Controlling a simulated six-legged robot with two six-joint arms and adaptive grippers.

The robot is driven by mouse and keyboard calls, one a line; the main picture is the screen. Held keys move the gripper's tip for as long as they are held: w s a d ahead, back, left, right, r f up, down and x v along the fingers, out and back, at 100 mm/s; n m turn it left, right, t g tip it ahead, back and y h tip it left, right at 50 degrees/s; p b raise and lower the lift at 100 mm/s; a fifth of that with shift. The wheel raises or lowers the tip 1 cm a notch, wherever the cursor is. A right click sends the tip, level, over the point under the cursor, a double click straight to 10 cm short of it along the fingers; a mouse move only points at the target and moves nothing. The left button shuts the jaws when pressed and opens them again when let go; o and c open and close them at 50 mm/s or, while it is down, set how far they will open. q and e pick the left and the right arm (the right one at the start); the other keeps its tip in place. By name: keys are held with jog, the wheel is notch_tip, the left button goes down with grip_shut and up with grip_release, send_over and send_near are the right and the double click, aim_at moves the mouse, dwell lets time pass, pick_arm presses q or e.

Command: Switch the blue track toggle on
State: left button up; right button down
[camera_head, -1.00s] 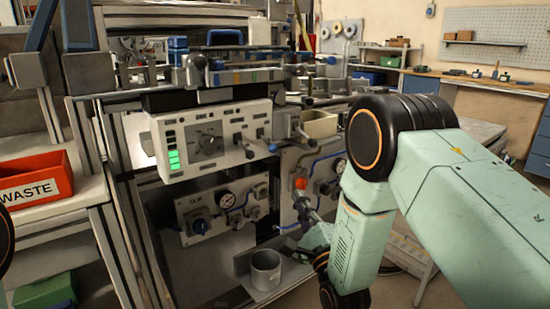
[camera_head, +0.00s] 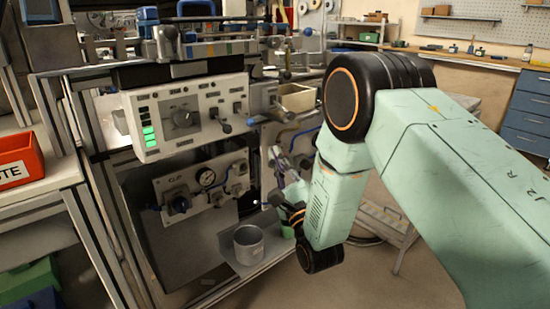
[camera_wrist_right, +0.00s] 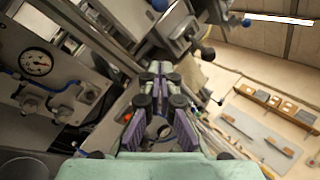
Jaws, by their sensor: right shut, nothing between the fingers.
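My right gripper (camera_head: 279,160) is shut and empty, below and right of the panel, apart from the toggles. Its shut fingers also show in the right wrist view (camera_wrist_right: 160,68). My left gripper is out of view.
A grey cup (camera_head: 249,243) stands on a low shelf. A beige bin (camera_head: 297,98) sits right of the panel. A red waste bin (camera_head: 18,160) is at far left.

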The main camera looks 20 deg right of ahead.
aim_at(246, 118)
jog(key=w+a+r+b, duration=0.2)
jog(key=w+a+r, duration=0.1)
jog(key=w+r, duration=0.1)
jog(key=shift+w+r+b, duration=0.15)
jog(key=shift+r+b, duration=0.15)
jog(key=shift+r, duration=0.25)
jog(key=shift+r, duration=0.1)
